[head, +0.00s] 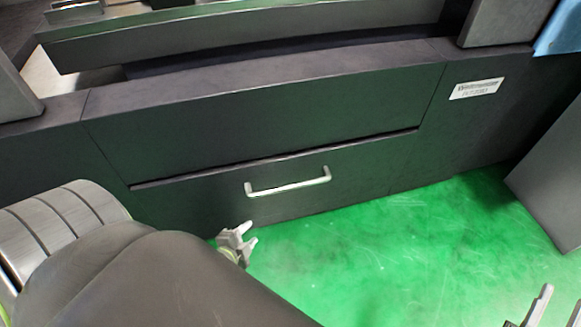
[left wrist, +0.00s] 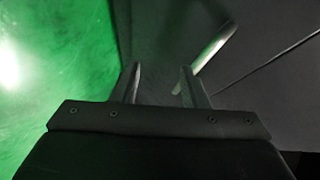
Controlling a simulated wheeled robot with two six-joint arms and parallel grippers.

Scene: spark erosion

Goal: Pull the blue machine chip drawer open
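The chip drawer (head: 355,180) is a dark grey panel low on the machine front, with a thin dark gap along its top edge; it looks flush with the machine. Its pale bar handle (head: 288,187) runs level across the middle. My left gripper (head: 252,233) is open and empty, below and left of the handle and apart from it. In the left wrist view the fingers (left wrist: 160,78) stand apart, and the handle (left wrist: 212,52) shows beyond the right finger, not between the two. My right gripper (head: 562,298) is partly in view at the bottom right corner, fingers apart and empty.
The machine's dark upper panel (head: 260,115) rises above the drawer, with a white label (head: 476,88) to the right. A grey block (head: 555,175) stands at the right edge. The green floor (head: 400,250) in front of the drawer is clear.

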